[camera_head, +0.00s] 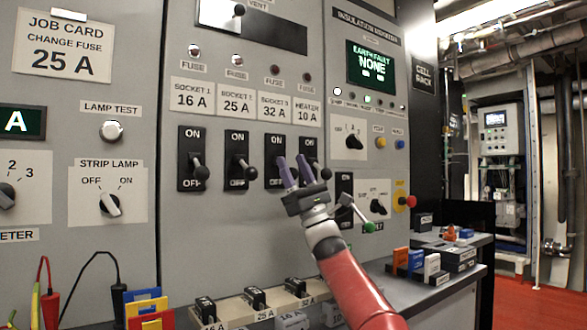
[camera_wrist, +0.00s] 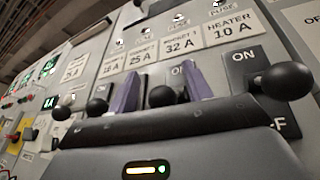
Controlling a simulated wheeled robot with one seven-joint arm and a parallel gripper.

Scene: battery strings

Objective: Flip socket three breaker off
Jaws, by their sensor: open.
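The socket three breaker, labelled 32 A (camera_head: 274,107), has a black plate (camera_head: 273,150) marked ON at the top. Its lever is mostly hidden by my gripper in the head view. My gripper (camera_head: 293,164) is open in front of this plate, with two purple fingers pointing at the panel. In the wrist view my gripper (camera_wrist: 160,88) has a black ball knob (camera_wrist: 162,97), which appears to be socket three's, between its fingers. I cannot tell whether the fingers touch it. The lever's exact position is unclear.
The socket two lever (camera_head: 249,173) stands just left and the heater lever (camera_head: 325,173) just right, close to my fingers. A green-tipped lever (camera_head: 369,227) and a red button (camera_head: 410,201) lie lower right. A fuse shelf (camera_head: 235,313) runs below.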

